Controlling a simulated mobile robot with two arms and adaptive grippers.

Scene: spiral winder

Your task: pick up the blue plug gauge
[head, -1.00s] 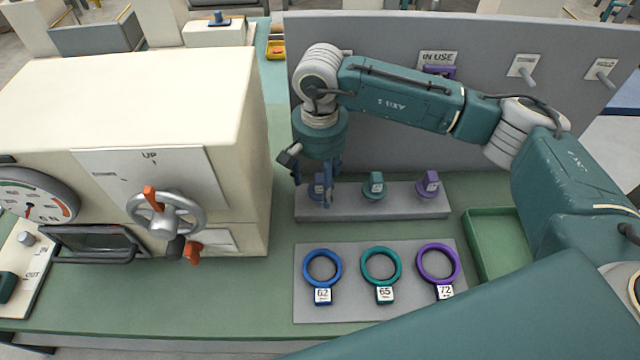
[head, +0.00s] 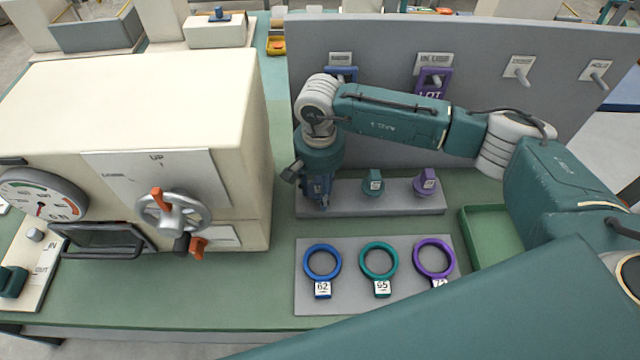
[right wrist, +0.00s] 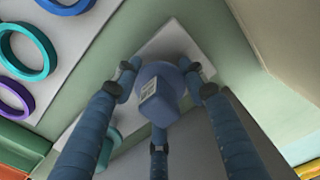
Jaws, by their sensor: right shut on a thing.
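The blue plug gauge (right wrist: 158,92) has a blocky handle with a small white label and shows between my fingers in the right wrist view. My right gripper (head: 319,200) points down over the left end of the grey rack (head: 400,206), with its fingers shut on the gauge. In the head view the fingers mostly hide the gauge. I cannot tell whether its base touches the rack. The teal plug gauge (head: 373,183) and the purple plug gauge (head: 425,182) stand upright to the right on the rack. My left gripper is not in view.
A blue ring (head: 322,247), a teal ring (head: 378,247) and a purple ring (head: 433,242) lie on a grey mat in front. A green tray (head: 478,240) stands at right. The cream machine (head: 235,170) stands close at left, and a grey panel (head: 470,110) rises behind.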

